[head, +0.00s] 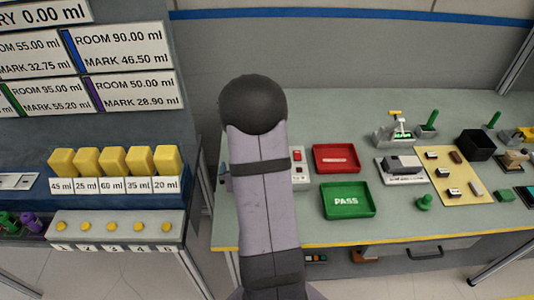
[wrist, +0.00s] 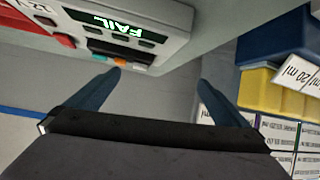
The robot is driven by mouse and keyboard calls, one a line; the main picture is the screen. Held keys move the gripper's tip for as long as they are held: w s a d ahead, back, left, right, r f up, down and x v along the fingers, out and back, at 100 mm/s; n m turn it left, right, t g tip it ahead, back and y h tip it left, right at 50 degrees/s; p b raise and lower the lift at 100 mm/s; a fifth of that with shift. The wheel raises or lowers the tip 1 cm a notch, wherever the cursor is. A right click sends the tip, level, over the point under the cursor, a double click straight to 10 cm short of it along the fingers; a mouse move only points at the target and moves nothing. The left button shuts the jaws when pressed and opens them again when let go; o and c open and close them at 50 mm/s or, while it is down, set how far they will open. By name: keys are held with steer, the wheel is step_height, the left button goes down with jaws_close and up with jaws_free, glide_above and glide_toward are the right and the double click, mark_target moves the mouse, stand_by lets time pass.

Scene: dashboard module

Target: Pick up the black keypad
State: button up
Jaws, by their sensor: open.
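My gripper (wrist: 159,77) shows in the wrist view with its two dark blue fingers apart and nothing between them. In the head view my arm hides the gripper. I cannot make out the black keypad for certain. Several small parts lie on a tan mat (head: 464,165) at the right of the bench in the head view; among them is a small dark part (head: 453,195) near the mat's lower left, too small to identify. The gripper's fingers point toward a grey device (wrist: 165,22) with a green FAIL display, away from any part I can name as the keypad.
A red tray (head: 336,158) and a green PASS tray (head: 347,200) lie beside my arm. A grey fixture (head: 402,168) stands left of the mat, a black bin (head: 477,145) at its upper edge. Yellow blocks (head: 112,161) stand on a blue rack at left.

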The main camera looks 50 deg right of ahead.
steer(key=s+d, duration=0.1)
steer(key=s, duration=0.1)
steer(key=s+d+m+h+p, duration=0.1)
steer(key=s+d+m+h, duration=0.1)
steer(key=s, duration=0.1)
steer(key=shift+s+d, duration=0.3)
steer(key=shift+d, duration=0.05)
steer(key=shift+w+d+f+b, duration=0.35)
steer(key=shift+w+d+b, duration=0.1)
steer(key=shift+b, duration=0.55)
steer(key=shift+w+d+b, duration=0.2)
steer(key=shift+w+b, duration=0.05)
steer(key=shift+b, duration=0.4)
steer(key=shift+p+x, duration=0.65)
steer(key=shift+x, duration=0.2)
steer(key=shift+p+x, duration=0.7)
steer(key=shift+x, duration=1.1)
steer(key=shift+s+d, duration=0.1)
